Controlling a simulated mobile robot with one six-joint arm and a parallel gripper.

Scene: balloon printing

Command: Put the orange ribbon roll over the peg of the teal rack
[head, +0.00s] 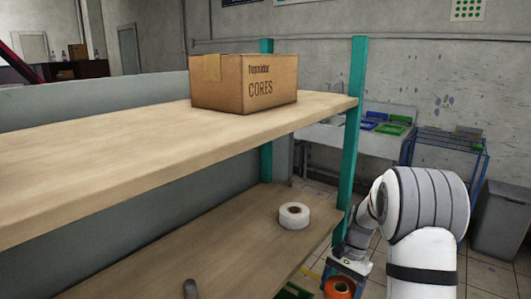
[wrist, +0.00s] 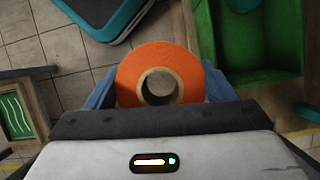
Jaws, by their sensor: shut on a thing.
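The orange ribbon roll (wrist: 129,78) is between the blue fingers of my gripper (wrist: 160,90), which is shut on it. Its round core hole faces the wrist camera. In the head view the orange roll (head: 339,289) shows at the bottom edge, below my wrist, to the right of the teal rack (head: 351,150). The rack has teal posts and two wooden shelves.
A white roll (head: 293,216) lies on the lower shelf (head: 235,235). A cardboard box (head: 243,85) sits on the upper shelf (head: 130,125). In the wrist view a green bin (wrist: 255,45) is to the right of the roll, with tiled floor (wrist: 65,65) to the left.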

